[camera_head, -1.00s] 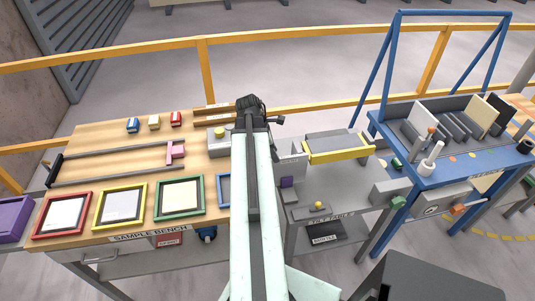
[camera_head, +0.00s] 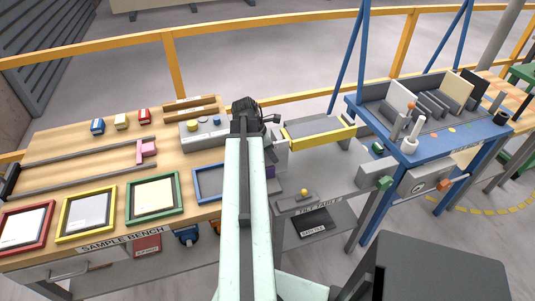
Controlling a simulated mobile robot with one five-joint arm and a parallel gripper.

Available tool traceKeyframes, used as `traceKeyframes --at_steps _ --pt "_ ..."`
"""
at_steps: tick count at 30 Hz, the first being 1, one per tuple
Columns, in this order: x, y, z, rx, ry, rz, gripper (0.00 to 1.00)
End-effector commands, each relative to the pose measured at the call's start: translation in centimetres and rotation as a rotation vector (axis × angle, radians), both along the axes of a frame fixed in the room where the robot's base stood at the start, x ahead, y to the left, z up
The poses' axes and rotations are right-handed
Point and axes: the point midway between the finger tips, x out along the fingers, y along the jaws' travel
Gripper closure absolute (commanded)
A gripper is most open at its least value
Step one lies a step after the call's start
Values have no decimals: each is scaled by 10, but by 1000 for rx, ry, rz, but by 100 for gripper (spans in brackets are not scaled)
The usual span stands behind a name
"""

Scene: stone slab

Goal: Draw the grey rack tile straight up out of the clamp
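My gripper (camera_head: 272,118) is at the far end of my pale green arm, small and dark, above the gap between the wooden bench and the tilt table. Its fingers are too small to tell open or shut, and I see nothing held. A rack (camera_head: 440,118) on the blue stand at the right holds upright tiles, among them a white one (camera_head: 401,98), a cream one (camera_head: 456,86) and a black one (camera_head: 475,92). Grey upright plates (camera_head: 432,106) stand between them; I cannot tell which is the grey rack tile. I cannot make out the clamp for certain. My gripper is well left of the rack.
The wooden sample bench (camera_head: 110,250) at left holds red, yellow, green and blue frames and a pink block (camera_head: 147,150) by rails. The tilt table (camera_head: 318,132) has a yellow front edge. The blue stand (camera_head: 455,143) has tall posts. A yellow railing (camera_head: 175,65) runs behind.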

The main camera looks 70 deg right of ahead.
Motion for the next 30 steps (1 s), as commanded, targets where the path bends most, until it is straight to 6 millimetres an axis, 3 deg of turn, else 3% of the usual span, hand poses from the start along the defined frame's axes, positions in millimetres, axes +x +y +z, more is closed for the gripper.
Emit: traceKeyframes --at_steps 5,10,30 --pt "0 0 1 0 0 0 62" --pt "0 0 1 0 0 1 100" --pt "1 0 1 0 0 2 100"
